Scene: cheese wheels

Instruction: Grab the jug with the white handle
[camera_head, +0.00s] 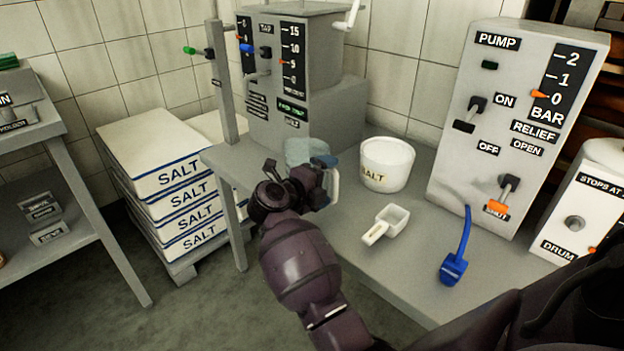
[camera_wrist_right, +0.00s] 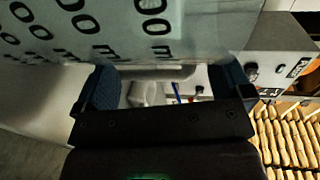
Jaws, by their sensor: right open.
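The jug (camera_head: 305,150) is a translucent, pale blue-grey vessel on the counter, mostly hidden behind my right gripper (camera_head: 326,164) in the head view. A white handle-like part (camera_head: 335,187) shows just right of the gripper. In the right wrist view the jug's wall (camera_wrist_right: 150,30), with dark printed marks, fills the top. My right gripper (camera_wrist_right: 165,88) is open there, its two blue-padded fingers apart and close to the jug. A pale band (camera_wrist_right: 155,73) lies between the fingers by the jug's wall; I cannot tell if they touch it. My left gripper is not in view.
A white tub (camera_head: 387,165), a white scoop (camera_head: 385,224) and a blue brush (camera_head: 454,262) are on the counter (camera_head: 400,280). The pump box (camera_head: 510,130) stands right, the tap machine (camera_head: 290,90) behind. Stacked salt sacks (camera_head: 165,170) are at left.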

